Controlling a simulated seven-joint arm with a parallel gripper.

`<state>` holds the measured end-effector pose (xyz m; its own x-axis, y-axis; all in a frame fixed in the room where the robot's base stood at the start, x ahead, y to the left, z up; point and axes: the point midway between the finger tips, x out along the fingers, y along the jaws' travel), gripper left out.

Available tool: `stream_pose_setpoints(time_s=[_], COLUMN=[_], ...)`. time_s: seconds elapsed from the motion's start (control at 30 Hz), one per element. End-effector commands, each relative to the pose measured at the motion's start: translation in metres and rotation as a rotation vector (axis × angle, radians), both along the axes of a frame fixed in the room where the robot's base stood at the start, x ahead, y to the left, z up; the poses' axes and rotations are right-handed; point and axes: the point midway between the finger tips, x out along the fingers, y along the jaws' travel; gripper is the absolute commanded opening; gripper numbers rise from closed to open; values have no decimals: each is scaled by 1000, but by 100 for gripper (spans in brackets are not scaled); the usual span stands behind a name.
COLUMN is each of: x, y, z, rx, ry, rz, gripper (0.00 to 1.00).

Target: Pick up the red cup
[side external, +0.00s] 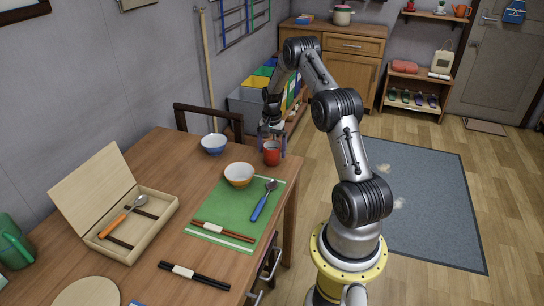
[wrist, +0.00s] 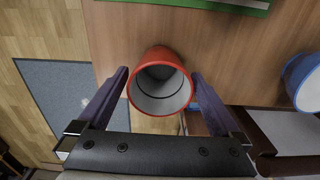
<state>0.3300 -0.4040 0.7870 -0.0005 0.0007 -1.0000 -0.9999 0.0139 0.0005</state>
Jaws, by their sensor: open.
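The red cup (side external: 271,155) stands upright near the far right edge of the wooden table. In the wrist view the red cup (wrist: 160,80) shows its open mouth and pale inside, between the two purple fingers. My gripper (side external: 272,147) is at the cup in the side view, its fingers pointing down. In the wrist view my gripper (wrist: 160,84) is open, with one finger on each side of the cup and small gaps showing. I cannot tell exactly how low the fingertips reach along the cup.
A blue bowl (side external: 214,144) stands left of the cup, and a white and orange bowl (side external: 240,175) is in front. A green placemat (side external: 205,222) holds chopsticks and a blue-handled spoon (side external: 264,201). An open wooden box (side external: 160,215) lies at the left. A chair (side external: 208,118) stands behind the table.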

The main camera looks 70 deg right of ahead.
Motion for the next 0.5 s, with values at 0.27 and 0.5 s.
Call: stream_pose_setpoints(time_s=[0.27,0.5], x=[0,0], y=[0,0], z=[-5,-5], rx=[-1,-1], ry=[-1,-1], rz=[0,0], gripper=[98,55])
